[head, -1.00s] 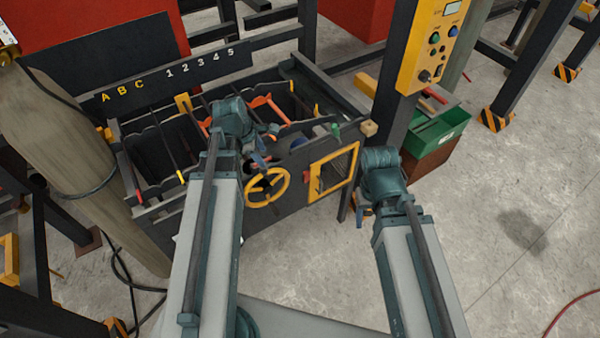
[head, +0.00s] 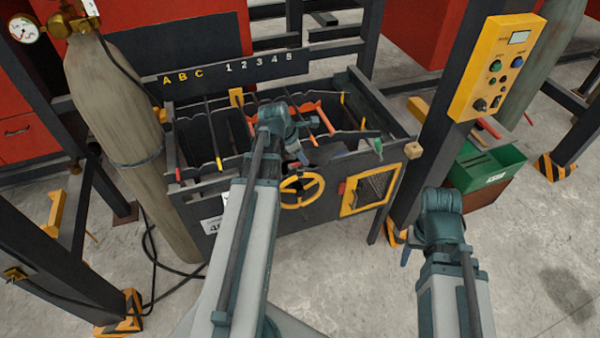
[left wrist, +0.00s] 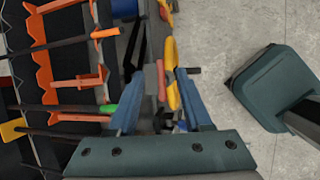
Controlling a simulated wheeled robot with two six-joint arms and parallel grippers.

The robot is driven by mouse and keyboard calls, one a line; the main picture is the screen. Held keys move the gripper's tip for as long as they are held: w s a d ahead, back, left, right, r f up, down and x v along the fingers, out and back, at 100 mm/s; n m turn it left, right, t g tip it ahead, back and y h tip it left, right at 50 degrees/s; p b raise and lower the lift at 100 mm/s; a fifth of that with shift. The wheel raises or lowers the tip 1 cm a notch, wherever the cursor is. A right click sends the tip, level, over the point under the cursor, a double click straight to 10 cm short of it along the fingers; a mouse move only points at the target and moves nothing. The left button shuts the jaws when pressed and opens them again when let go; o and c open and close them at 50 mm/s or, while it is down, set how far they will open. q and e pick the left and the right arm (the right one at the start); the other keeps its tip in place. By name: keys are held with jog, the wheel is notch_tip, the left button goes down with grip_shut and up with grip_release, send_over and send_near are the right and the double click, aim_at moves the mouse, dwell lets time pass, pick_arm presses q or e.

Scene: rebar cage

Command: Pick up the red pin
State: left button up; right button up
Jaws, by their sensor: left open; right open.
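A short red piece (left wrist: 161,80), which may be the red pin, shows beside the yellow handwheel (left wrist: 173,75) in the left wrist view. My left gripper (left wrist: 161,88) is open, with blue fingers on either side of the red piece and the wheel; it holds nothing. I cannot tell its distance to them. In the head view my left arm's wrist hides part of the cage, above the yellow handwheel (head: 302,190). Another red piece (head: 341,188) sits at the yellow-framed mesh window. My right gripper (head: 405,252) is open, mostly hidden by its wrist, right of the cage front.
The dark cage (head: 240,228) has notched plates, rods and orange brackets (head: 318,117). A yellow control box (head: 497,68) hangs on a post at right. A green bin (head: 490,165) stands behind my right arm. A gas cylinder (head: 118,110) stands at left. Floor is clear at lower right.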

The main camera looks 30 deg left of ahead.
pick_arm(q)
jog(key=shift+b+x, duration=1.25)
jog(key=shift+x, duration=0.75)
pick_arm(e)
jog(key=shift+f, duration=1.85)
pick_arm(q)
jog(key=shift+f, duration=0.1)
jog(key=b+x, duration=0.4)
jog(key=x, duration=0.1)
jog(key=shift+w+d+b, duration=0.1)
jog(key=shift+d+b, duration=0.05)
jog(key=shift+b, duration=0.2)
pick_arm(e)
notch_tip(320, 180, down, 4)
jog(key=shift+f, duration=0.25)
pick_arm(q)
grip_shut()
